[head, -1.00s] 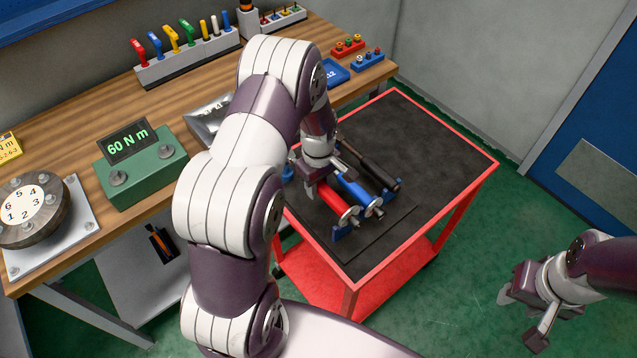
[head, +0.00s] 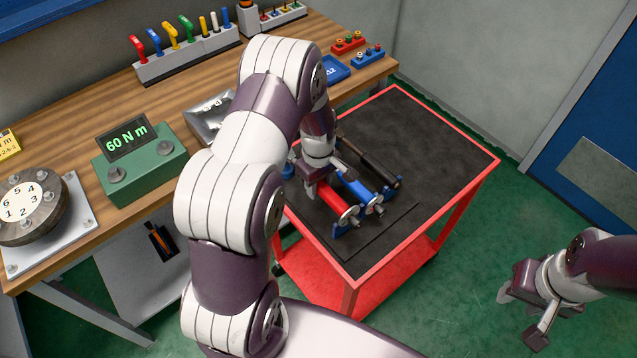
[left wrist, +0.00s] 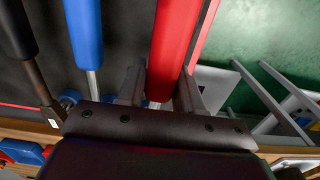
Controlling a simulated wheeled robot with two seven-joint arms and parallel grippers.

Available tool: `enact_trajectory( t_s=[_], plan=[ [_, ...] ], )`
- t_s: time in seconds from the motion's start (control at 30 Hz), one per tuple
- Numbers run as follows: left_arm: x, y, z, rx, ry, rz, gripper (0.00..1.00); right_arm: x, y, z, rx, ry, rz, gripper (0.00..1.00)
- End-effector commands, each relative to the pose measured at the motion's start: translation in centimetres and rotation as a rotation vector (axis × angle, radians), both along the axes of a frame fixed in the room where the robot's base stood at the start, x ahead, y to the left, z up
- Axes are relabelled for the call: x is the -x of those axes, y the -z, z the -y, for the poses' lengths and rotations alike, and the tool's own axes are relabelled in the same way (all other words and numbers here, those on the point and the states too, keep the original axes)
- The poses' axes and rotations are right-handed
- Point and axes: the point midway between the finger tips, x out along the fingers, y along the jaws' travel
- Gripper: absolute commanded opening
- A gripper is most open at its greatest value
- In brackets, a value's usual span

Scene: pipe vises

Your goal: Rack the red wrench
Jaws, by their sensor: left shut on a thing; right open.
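The red wrench (head: 332,200) lies on the cart, the outermost of three parallel tools, its round end over the blue holder (head: 340,230). It also shows in the left wrist view (left wrist: 174,45). My left gripper (head: 310,187) reaches down over its far part and is shut on it, with one finger on each side in the left wrist view (left wrist: 160,92). My arm hides the wrench's far end. I cannot tell whether the wrench rests fully in the holder. My right gripper (head: 522,312) is open and empty, right of the cart.
Beside the red wrench lie a blue wrench (head: 358,192) and a black one (head: 370,160). The red-rimmed cart (head: 440,212) has a bare dark top on the right. On the wooden bench stand a green 60 Nm display box (head: 140,172) and a rack of coloured tools (head: 190,60).

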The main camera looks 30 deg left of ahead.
Motion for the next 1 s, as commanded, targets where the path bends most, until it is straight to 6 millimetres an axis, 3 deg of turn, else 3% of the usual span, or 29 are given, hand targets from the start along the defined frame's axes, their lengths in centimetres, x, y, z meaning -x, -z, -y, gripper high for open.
enact_trajectory(
  t_s=[1.0],
  plan=[
    [-0.1, 1.3, 0.0, 0.0, 0.0, 0.002, 0.0, 0.0, 0.9, 0.0, 0.0, 0.0, 0.0, 0.43]
  ],
)
